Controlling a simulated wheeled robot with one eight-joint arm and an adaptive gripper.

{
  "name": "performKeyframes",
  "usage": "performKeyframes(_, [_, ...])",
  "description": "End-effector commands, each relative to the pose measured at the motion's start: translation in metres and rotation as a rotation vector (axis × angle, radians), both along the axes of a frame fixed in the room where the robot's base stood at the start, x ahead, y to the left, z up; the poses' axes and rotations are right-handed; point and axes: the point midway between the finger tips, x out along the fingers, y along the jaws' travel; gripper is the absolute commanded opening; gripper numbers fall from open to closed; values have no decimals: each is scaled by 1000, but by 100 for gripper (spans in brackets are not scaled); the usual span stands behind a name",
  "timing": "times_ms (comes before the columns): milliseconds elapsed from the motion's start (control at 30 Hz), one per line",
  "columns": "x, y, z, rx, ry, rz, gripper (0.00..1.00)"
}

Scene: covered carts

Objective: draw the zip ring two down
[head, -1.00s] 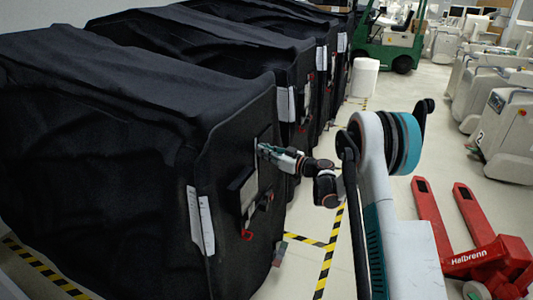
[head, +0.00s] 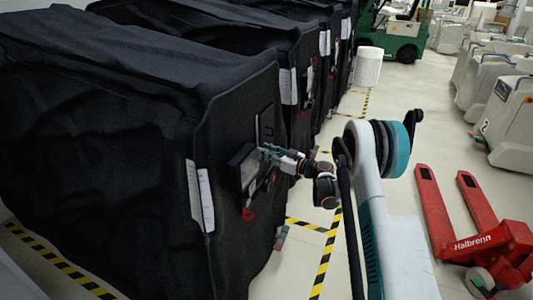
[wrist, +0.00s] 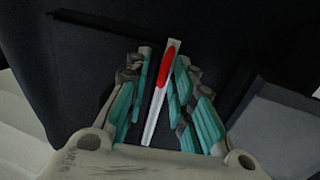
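The nearest black covered cart (head: 95,120) fills the left of the head view. My gripper (head: 266,150) is at its end face, near a dark flat panel (head: 240,167). In the wrist view my gripper (wrist: 161,72) has its teal-padded fingers apart on both sides of a slim white strip (wrist: 150,127) with a red oval part (wrist: 164,64). The strip lies slanted between them, close to the right finger; I cannot tell whether they touch. No clear ring shape shows, so I cannot tell which part is the zip ring.
White paper sheets (head: 203,195) hang on the near cart's side. More covered carts (head: 210,42) stand in a row behind it. A red pallet jack (head: 487,235) is at the right. A green forklift (head: 392,38) stands far back. Yellow-black tape marks the floor between.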

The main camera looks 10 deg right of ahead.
Motion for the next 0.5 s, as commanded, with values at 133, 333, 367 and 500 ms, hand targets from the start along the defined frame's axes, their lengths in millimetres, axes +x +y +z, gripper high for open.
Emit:
performKeyframes(133, [0,0,0,0,0,0,27])
performKeyframes(333, [-1,-1,0,0,0,0,27])
performKeyframes(367, [-2,-2,0,0,0,0,27])
performKeyframes(500, [-14,-15,0,0,0,-2,27])
